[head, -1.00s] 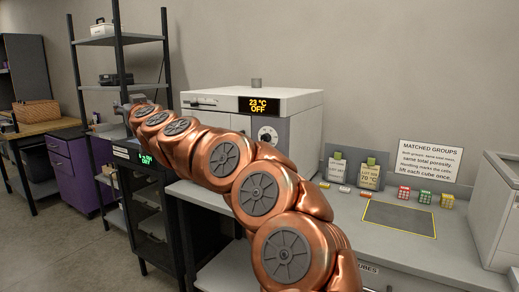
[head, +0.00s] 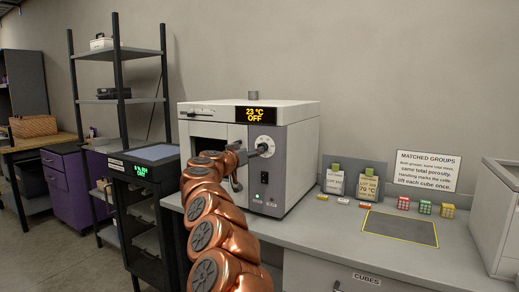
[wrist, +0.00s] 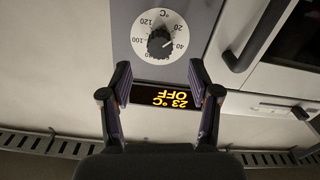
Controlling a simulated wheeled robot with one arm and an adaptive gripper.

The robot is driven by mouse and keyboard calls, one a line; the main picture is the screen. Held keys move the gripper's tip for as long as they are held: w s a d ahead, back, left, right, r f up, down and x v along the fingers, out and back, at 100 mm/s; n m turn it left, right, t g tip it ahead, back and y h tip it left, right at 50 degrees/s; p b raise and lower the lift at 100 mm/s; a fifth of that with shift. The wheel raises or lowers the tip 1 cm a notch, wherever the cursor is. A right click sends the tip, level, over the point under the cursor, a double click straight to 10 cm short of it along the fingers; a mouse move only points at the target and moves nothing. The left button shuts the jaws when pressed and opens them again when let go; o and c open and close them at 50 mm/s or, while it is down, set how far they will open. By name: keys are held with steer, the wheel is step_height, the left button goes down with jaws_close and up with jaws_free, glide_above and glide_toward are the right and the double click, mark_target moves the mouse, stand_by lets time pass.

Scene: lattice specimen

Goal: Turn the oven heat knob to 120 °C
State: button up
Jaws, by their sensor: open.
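The oven (head: 300,115) stands on the bench, with its lit display (head: 255,114) reading 23 °C OFF. The black heat knob (wrist: 160,42) sits in a white round dial (wrist: 143,22) on a grey panel, and numbers such as 40, 100 and 120 show around it. The knob's exact setting is hard to read. My gripper (head: 262,149) is in front of the dial in the head view and partly covers it. In the wrist view my gripper (wrist: 160,70) is open and empty. Its fingertips are spread to either side of the display, with the knob just beyond them, apart from both fingers.
A dark oven handle (wrist: 258,38) is right of the dial in the wrist view. Labelled bags (head: 368,186) and small coloured cubes (head: 425,206) stand on the bench at right.

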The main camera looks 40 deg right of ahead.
steer(key=p+x, duration=0.2)
steer(key=x, duration=0.4)
steer(key=shift+p, duration=0.35)
steer(key=shift+r, duration=0.1)
steer(key=shift+c, duration=0.4)
steer(key=c, duration=1.1)
